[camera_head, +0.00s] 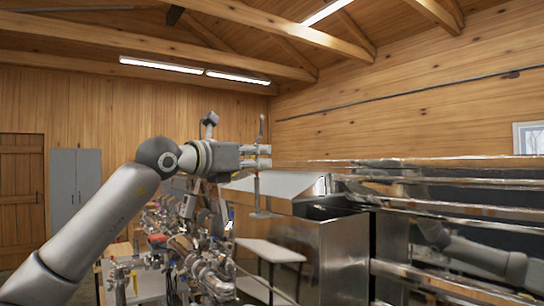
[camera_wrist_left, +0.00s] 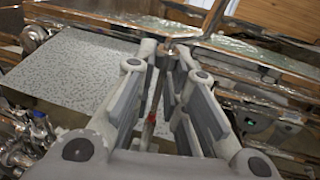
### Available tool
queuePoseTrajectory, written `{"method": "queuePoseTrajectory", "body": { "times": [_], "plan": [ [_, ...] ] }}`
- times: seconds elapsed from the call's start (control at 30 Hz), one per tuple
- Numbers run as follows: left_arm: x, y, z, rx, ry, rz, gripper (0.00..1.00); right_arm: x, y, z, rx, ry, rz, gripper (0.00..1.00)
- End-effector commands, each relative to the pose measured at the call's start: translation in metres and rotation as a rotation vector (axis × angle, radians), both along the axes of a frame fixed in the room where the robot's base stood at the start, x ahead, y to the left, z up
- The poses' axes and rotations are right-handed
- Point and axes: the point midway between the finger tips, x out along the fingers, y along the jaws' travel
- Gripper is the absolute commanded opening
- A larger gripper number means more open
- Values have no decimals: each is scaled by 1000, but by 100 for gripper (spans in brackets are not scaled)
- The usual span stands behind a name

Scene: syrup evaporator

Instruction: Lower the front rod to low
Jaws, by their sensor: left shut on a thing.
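The front rod (camera_head: 257,190) is thin, grey and upright in the head view. It sticks out above and below my left gripper (camera_head: 262,157), with a small flat foot at its lower end. The gripper reaches it from the left, with its fingers level and shut around the rod's upper part. In the left wrist view the rod (camera_wrist_left: 152,118) runs between the two fingers, with a reddish mark and a round metal end near the fingertips. The fingers hide part of it. My right gripper is not in view.
A shiny steel evaporator box (camera_head: 340,255) stands just right of the rod. Long horizontal metal rails (camera_head: 460,210) fill the right side. Pipes and valves (camera_head: 205,265) crowd below my left arm. A white-topped table (camera_head: 270,250) stands behind.

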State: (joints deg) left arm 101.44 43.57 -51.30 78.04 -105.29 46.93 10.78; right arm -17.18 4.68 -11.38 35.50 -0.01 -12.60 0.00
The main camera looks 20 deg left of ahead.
Motion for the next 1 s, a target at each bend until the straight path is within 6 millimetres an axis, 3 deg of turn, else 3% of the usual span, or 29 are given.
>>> {"method": "queuePoseTrajectory", "body": {
  "times": [0.03,0.13,0.57,1.0],
  "plan": [
    [1,-4,-8,9,17,-6,16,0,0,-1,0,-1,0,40],
    [1,-4,-8,9,17,-5,26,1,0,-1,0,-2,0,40],
    [-7,2,-4,5,10,-2,26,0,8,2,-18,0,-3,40],
    [-85,37,-3,9,7,2,26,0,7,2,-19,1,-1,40]
  ]
}}
